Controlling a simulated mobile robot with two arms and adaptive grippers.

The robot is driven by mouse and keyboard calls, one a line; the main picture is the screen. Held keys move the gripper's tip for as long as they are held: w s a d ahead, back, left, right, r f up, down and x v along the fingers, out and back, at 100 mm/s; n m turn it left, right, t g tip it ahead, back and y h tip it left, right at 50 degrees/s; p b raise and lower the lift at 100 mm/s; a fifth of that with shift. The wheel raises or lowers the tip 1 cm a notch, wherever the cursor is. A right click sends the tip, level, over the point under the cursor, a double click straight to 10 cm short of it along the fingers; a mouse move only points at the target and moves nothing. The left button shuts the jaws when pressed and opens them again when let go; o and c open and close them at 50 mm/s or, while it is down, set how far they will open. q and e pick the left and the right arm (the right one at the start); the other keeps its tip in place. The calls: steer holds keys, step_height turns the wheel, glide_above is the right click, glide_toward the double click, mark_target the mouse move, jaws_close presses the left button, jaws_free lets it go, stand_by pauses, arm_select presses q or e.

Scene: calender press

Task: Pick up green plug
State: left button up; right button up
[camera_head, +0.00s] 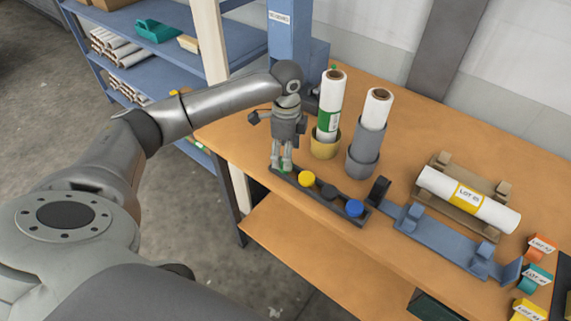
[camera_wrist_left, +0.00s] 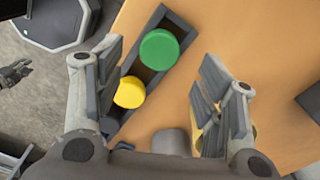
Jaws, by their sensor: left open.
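The green plug (camera_wrist_left: 159,49) is a round disc in a slot of a narrow dark rack (camera_wrist_left: 172,22), which also shows in the head view (camera_head: 318,196). In the head view the plug is mostly hidden behind my left gripper (camera_head: 282,166), at the rack's left end. My left gripper (camera_wrist_left: 160,68) is open and points down over the rack. In the wrist view the green plug shows between its fingers, not gripped. A yellow plug (camera_wrist_left: 129,92) sits in the neighbouring slot. A small dark jaw-like shape at the wrist view's left edge may be my right gripper; its state is unclear.
A blue plug (camera_head: 355,208) sits at the rack's other end. White rolls stand in a yellow cup (camera_head: 325,147) and a grey cup (camera_head: 363,160) behind the rack. A labelled roll (camera_head: 466,197) lies on a wooden cradle to the right, beyond a blue bracket (camera_head: 440,243).

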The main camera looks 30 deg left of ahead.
arm_select(q)
step_height(320, 180, down, 3)
steer(key=shift+s+a+f+p, duration=0.15)
steer(key=shift+f+p, duration=0.05)
steer(key=shift+p, duration=0.2)
steer(key=shift+f, duration=0.2)
steer(key=shift+c, duration=1.8)
steer(key=c, duration=0.5)
arm_select(e)
steer(key=shift+w+r, duration=0.35)
steer(key=shift+w, duration=0.25)
steer(key=shift+w+r, duration=0.35)
steer(key=shift+w, duration=0.2)
